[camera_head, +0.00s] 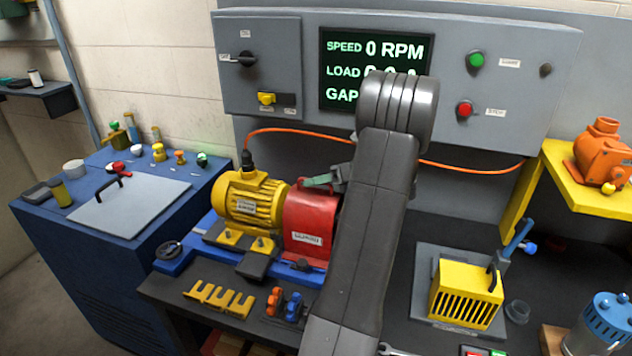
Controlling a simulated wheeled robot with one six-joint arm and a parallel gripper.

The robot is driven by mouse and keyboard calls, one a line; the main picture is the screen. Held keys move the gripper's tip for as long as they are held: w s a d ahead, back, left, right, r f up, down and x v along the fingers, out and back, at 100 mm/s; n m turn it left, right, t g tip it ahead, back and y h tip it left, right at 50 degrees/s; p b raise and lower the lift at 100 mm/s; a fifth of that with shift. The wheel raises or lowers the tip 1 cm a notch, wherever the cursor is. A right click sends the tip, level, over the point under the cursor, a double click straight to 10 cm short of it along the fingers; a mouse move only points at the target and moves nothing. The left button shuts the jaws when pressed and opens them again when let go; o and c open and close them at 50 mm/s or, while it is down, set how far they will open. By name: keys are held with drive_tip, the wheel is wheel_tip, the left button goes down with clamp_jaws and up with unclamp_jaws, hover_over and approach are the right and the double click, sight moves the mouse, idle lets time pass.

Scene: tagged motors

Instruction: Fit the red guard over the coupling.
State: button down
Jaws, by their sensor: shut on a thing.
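The red guard (309,222), with a white label on its front, stands upright at the right end of the yellow motor (250,200), over the blue base (180,256). My gripper (324,181) is at the guard's top, shut on its handle. My arm hides the guard's right side and whatever lies beyond it. The coupling does not show; the guard and my arm cover that place. I cannot tell whether the guard rests on the base or hangs just above it.
The grey panel (270,95) with a display stands behind, an orange cable (465,170) along it. Yellow shims (218,298) and small orange and blue parts (284,302) lie in front. A yellow slotted box (466,293) stands at right. A blue cabinet (150,245) is at left.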

drive_tip(key=shift+f, duration=0.1)
drive_tip(key=c, duration=1.5)
unclamp_jaws()
drive_tip(key=shift+r, duration=0.25)
drive_tip(key=b+v, duration=0.1)
drive_tip(key=v, duration=0.4)
drive_tip(key=b+v, duration=0.2)
drive_tip(key=v, duration=0.3)
drive_tip(key=shift+d+f, duration=0.1)
drive_tip(key=shift+d, duration=0.35)
drive_tip(key=shift+s+d+r, duration=0.1)
drive_tip(key=shift+d+r, duration=0.2)
drive_tip(key=shift+d, duration=0.25)
